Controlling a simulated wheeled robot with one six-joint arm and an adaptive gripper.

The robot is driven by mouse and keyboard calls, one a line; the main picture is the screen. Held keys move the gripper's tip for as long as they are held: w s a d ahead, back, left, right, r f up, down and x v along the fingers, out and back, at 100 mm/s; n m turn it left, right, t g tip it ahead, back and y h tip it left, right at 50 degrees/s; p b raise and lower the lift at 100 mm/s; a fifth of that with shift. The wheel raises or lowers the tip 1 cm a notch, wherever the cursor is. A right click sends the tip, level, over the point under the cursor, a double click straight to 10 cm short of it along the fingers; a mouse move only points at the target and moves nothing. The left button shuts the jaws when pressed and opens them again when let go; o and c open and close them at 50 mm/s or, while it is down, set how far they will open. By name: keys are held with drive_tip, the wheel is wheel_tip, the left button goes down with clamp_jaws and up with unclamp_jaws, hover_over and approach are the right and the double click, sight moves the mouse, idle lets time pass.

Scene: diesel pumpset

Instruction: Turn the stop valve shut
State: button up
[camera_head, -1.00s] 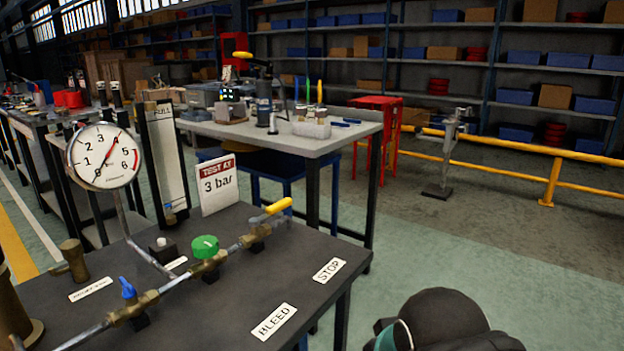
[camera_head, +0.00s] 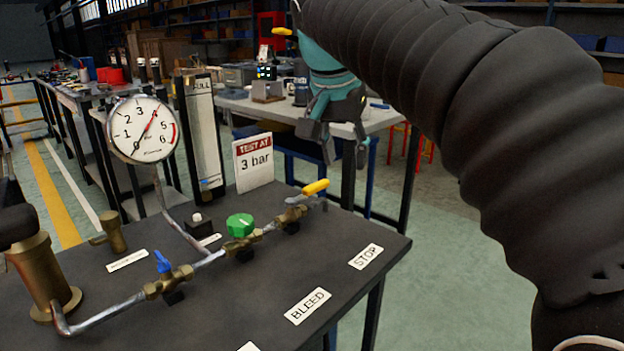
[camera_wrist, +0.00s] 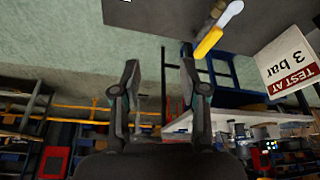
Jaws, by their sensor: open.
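The yellow-handled lever valve (camera_head: 315,187) sits at the right end of the brass pipe line on the dark bench, nearest the STOP label (camera_head: 366,256). Its lever lies roughly along the pipe, tilted up to the right. In the wrist view the yellow handle (camera_wrist: 209,42) shows at upper right, beyond the fingers. My gripper (camera_head: 345,150) hangs above and to the right of the handle, apart from it. Its two fingers (camera_wrist: 159,65) are spread with nothing between them.
A green knob (camera_head: 240,225) and a blue-handled valve (camera_head: 163,262) sit farther left along the pipe. A round gauge (camera_head: 141,130) and a "TEST AT 3 bar" sign (camera_head: 253,162) stand behind. A grey worktable (camera_head: 270,108) is beyond.

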sight(317, 184)
drive_tip(key=w+a+r+m+h, duration=0.1)
drive_tip(key=w+a+r+m, duration=0.3)
drive_tip(key=w+a, duration=0.3)
drive_tip(key=shift+g, duration=0.3)
drive_tip(key=b+x, duration=0.1)
drive_tip(key=x, duration=0.3)
drive_tip(key=b+x, duration=0.2)
drive_tip(key=x, duration=0.3)
drive_tip(key=s+b+x, duration=0.1)
drive_tip(key=b+x, duration=0.1)
drive_tip(key=x, duration=0.2)
drive_tip(key=shift+a+f, duration=0.3)
drive_tip(key=shift+f, duration=0.2)
clamp_jaws()
